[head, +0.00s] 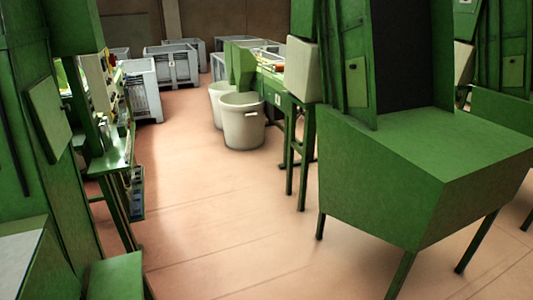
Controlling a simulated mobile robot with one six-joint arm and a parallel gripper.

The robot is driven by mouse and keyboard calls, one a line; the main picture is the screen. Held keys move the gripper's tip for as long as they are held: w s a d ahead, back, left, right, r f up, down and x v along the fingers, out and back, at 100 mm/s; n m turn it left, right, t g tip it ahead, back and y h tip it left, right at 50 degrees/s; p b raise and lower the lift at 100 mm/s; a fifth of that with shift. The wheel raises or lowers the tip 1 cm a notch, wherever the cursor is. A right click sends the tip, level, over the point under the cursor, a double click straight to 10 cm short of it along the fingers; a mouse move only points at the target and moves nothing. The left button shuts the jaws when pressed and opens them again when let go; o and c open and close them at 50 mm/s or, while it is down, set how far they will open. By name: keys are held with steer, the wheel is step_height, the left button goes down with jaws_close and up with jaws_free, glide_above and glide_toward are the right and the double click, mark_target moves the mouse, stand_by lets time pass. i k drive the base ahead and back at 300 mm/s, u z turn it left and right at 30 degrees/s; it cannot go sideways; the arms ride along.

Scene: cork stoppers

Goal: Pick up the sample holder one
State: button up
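I cannot make out a sample holder in the head view. Small items stand on the green bench (112,160) at the left, but they are too small to tell apart. My gripper is not in view.
Green machines stand at left and right; the nearest is a green cabinet on legs (425,175). White bins (243,122) stand mid-floor by the work table. Grey crates (172,66) stand at the back. The reddish floor (215,205) between is clear.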

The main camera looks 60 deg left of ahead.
mark_target(131, 173)
steer(key=u, duration=3)
steer(key=k, duration=0.8)
steer(key=i, duration=0.8)
steer(key=u, duration=0.1)
